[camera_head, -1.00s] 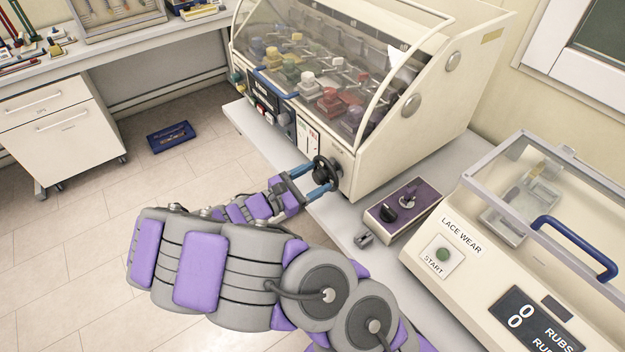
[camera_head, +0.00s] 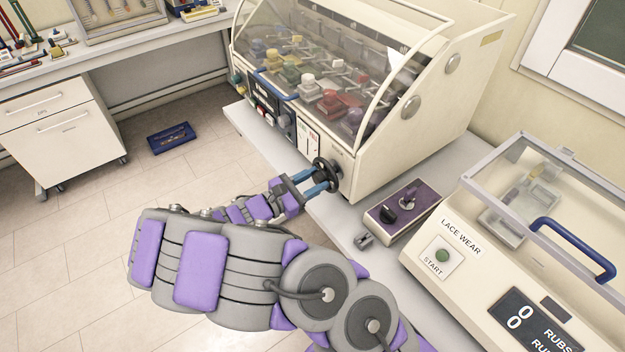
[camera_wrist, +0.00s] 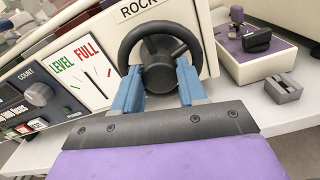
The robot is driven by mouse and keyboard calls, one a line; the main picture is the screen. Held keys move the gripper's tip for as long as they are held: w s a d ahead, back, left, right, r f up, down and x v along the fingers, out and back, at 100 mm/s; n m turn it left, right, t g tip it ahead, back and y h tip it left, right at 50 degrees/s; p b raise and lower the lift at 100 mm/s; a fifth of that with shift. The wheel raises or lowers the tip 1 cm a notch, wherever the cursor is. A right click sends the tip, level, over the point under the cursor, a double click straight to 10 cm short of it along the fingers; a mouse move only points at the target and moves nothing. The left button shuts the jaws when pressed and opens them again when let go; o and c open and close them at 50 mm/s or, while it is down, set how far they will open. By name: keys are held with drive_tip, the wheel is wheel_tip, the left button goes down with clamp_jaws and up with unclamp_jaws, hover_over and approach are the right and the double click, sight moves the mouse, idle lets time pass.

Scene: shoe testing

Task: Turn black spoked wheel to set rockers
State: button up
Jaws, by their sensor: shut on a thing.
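The black spoked wheel (camera_head: 326,174) is on the lower right front of the cream machine (camera_head: 385,165). In the wrist view the wheel (camera_wrist: 160,32) faces me, with its hub in the middle. My gripper (camera_head: 324,181) reaches it from the left; its blue fingers, also in the wrist view (camera_wrist: 160,82), are shut on the wheel's lower part around the hub. The fingertips are partly hidden by the wheel. Several rockers with coloured blocks (camera_head: 310,85) stand under the clear cover. A gauge marked LEVEL and FULL (camera_wrist: 85,70) is left of the wheel.
A purple-topped box with a black knob (camera_head: 405,205) and a small grey block (camera_head: 364,241) are right of my gripper on the bench. The LACE WEAR machine (camera_head: 470,235) is further right. A blue case (camera_head: 171,137) lies on the open floor at left.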

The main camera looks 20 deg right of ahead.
drive_tip(key=shift+r+p, duration=0.15)
drive_tip(key=shift+p, duration=0.2)
drive_tip(key=shift+r+n+p, duration=0.2)
drive_tip(key=shift+n+p, duration=0.4)
drive_tip(key=shift+p, duration=0.5)
drive_tip(key=n+p, duration=0.3)
drive_tip(key=p, duration=0.4)
drive_tip(key=shift+w+n, duration=0.15)
drive_tip(key=shift+n, duration=0.15)
drive_tip(key=n+p, duration=0.4)
drive_tip(key=shift+w+f+n+p, duration=0.1)
drive_tip(key=shift+f+n+p, duration=0.05)
drive_tip(key=shift+n+p, duration=0.2)
drive_tip(key=shift+f, duration=0.1)
drive_tip(key=o, duration=1)
drive_tip(key=shift+w+f, duration=0.1)
drive_tip(key=shift+o, duration=0.3)
